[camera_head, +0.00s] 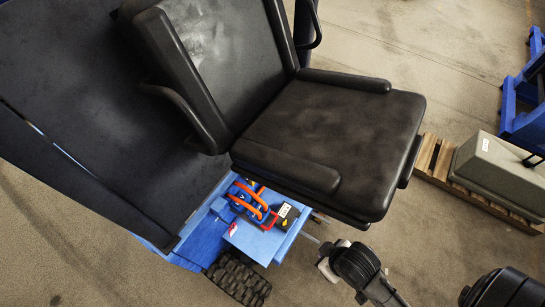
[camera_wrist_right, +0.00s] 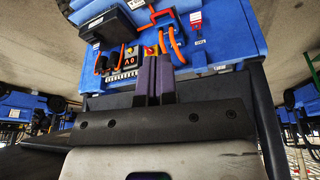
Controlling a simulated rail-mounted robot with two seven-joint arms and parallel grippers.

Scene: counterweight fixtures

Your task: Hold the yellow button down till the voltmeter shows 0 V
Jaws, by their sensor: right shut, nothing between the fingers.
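My right gripper (camera_wrist_right: 153,62) is shut and empty, its two purple-grey fingers together, pointing at the blue unit's control panel. My left gripper is not in view.
Orange handles or cables (camera_wrist_right: 174,42) stand close beside the fingertips. The blue unit (camera_head: 255,243) sits below the black seat (camera_head: 335,135), whose armrest overhangs it. A grey case on a wooden pallet (camera_head: 500,175) stands at the right. Floor between is clear.

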